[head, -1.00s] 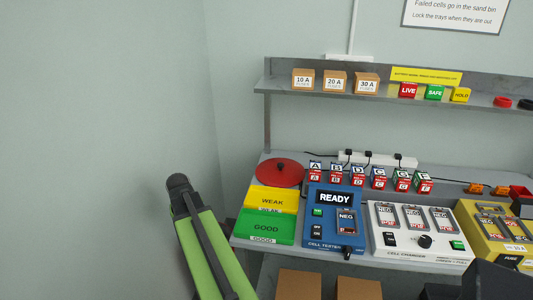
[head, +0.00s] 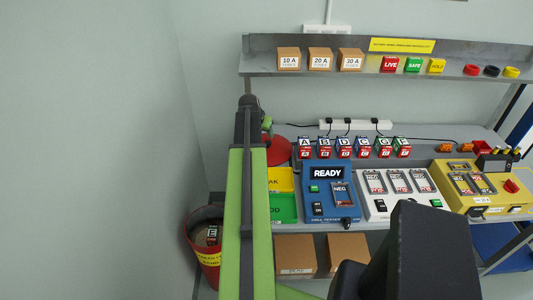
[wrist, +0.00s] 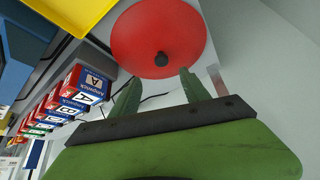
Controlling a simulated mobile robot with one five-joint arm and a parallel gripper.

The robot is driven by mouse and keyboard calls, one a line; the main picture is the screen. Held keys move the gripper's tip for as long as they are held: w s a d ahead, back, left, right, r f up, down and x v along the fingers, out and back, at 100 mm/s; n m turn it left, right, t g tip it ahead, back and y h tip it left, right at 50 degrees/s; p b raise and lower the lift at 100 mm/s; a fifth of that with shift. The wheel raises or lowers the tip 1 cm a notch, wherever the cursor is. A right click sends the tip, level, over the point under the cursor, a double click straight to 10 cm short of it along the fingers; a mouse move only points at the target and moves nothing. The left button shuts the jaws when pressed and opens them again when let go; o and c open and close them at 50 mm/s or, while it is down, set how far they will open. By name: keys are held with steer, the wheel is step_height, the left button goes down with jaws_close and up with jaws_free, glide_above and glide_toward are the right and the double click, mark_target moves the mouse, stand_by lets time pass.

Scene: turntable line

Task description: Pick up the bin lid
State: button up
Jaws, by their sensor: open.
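The bin lid (head: 284,153) is a round red disc at the left end of the bench, partly hidden by my arm in the head view. In the wrist view the red lid (wrist: 175,25) lies ahead of my gripper (wrist: 160,77), with its small black knob (wrist: 161,59) facing me. My gripper's two green fingers are open and empty. In the picture they point at the lid, one on either side below the knob. The knob is not between them; I cannot tell the exact gap.
A red bin (head: 197,231) with a cell inside stands on the floor left of the bench. Lettered cells (head: 344,147) stand in a row right of the lid. The yellow tray (head: 281,178) and green tray (head: 288,209) lie in front of it. A shelf (head: 262,63) runs above.

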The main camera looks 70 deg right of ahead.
mark_target(268, 142)
steer(key=b+x, duration=0.5)
steer(key=x, duration=0.3)
steer(key=shift+f+b, duration=0.25)
steer(key=shift+b, duration=0.1)
steer(key=shift+d+r, duration=0.1)
steer(key=b+x, duration=0.4)
steer(key=x, duration=0.1)
steer(key=shift+w+d, duration=0.2)
steer(key=shift+d, duration=0.05)
steer(key=shift+r, duration=0.15)
jaws_close()
